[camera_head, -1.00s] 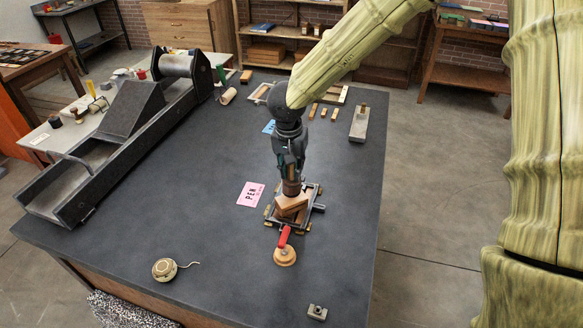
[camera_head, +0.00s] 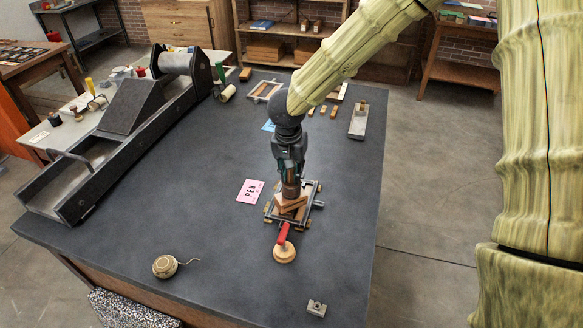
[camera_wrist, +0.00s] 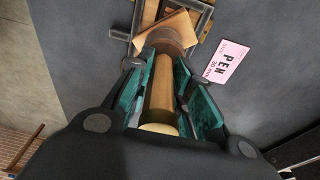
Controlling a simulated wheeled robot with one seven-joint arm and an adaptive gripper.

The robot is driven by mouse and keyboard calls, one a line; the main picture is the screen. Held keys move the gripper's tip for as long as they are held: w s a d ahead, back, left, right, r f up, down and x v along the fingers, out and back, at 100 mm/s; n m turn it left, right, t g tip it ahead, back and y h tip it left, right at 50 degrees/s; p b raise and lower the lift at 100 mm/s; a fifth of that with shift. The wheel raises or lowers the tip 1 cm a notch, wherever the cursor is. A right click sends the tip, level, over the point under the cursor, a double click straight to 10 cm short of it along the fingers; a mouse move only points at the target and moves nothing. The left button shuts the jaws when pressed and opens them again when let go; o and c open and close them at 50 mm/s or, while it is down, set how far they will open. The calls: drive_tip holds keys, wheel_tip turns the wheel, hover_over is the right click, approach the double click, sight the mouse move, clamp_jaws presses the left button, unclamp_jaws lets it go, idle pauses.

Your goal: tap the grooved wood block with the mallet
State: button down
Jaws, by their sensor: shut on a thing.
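My gripper (camera_head: 288,172) points down over the dark table and is shut on the mallet. The mallet's pale wooden handle (camera_wrist: 159,98) runs between the teal finger pads in the wrist view. Its brown round head (camera_head: 291,190) is at the lower end, right over the wood block (camera_head: 288,204). The block lies inside a dark metal frame (camera_head: 317,203), and its tan top also shows in the wrist view (camera_wrist: 181,20). The head hides part of the block, and I cannot tell whether they touch.
A red-handled tool with a round wooden base (camera_head: 284,252) stands just in front of the frame. A pink PEN card (camera_head: 250,191) lies left of it. A twine ball (camera_head: 165,266) and a small metal piece (camera_head: 316,309) lie near the front. A long press (camera_head: 120,130) fills the left side.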

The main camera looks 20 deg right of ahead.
drive_tip(key=shift+r+p, duration=1.65)
drive_tip(key=shift+p, duration=0.9)
drive_tip(key=shift+f, duration=0.1)
drive_tip(key=shift+a, duration=0.1)
drive_tip(key=shift+s+a+f, duration=0.15)
drive_tip(key=shift+a+f, duration=0.05)
drive_tip(key=shift+a, duration=0.35)
drive_tip(key=shift+s+a+f, duration=0.15)
drive_tip(key=shift+a, duration=0.35)
drive_tip(key=shift+f, duration=0.15)
